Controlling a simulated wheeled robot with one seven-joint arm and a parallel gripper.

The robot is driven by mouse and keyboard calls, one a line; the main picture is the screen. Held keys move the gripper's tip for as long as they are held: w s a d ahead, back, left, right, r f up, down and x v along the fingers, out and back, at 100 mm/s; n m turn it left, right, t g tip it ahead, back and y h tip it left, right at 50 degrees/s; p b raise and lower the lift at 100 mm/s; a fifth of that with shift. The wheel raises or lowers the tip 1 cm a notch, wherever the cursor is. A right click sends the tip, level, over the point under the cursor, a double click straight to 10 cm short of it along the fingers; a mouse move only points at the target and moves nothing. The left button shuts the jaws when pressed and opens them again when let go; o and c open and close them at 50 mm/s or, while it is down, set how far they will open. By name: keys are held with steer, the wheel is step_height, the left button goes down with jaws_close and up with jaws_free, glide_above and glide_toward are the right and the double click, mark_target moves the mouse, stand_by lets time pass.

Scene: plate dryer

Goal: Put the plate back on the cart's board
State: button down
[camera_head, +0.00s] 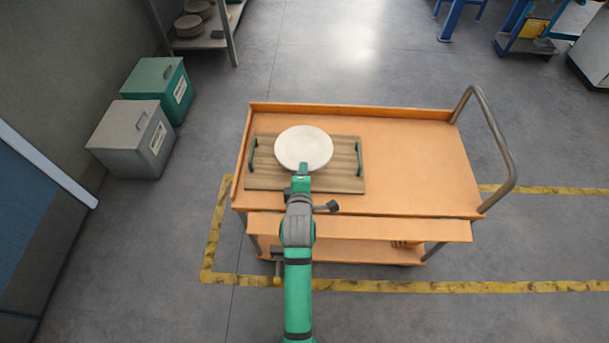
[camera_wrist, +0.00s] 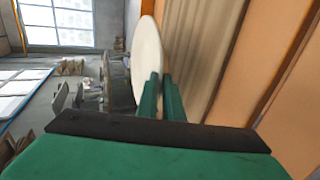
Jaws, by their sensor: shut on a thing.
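A white round plate (camera_head: 303,146) is over the wooden board (camera_head: 345,165) on the orange cart (camera_head: 410,150). My gripper (camera_head: 303,168) is shut on the plate's near rim. In the wrist view the plate (camera_wrist: 148,58) shows nearly edge-on, with the gripper fingers (camera_wrist: 161,84) at its rim. The plate lies roughly parallel to the board (camera_wrist: 203,50) there. In the head view the plate's far edge overlaps the board's far edge. Whether the plate touches the board or hovers just above it, I cannot tell.
The board has a green handle at its left (camera_head: 252,157) and right (camera_head: 359,158) ends. The right part of the cart top is bare. A metal push handle (camera_head: 500,150) rises at the cart's right. Green (camera_head: 158,85) and grey (camera_head: 130,138) bins stand on the floor at left.

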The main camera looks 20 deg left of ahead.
steer(key=shift+w+a+f, duration=0.15)
steer(key=shift+w+f, duration=0.8)
steer(key=shift+f, duration=1.7)
steer(key=c, duration=2.2)
jaws_free()
steer(key=shift+f, duration=0.15)
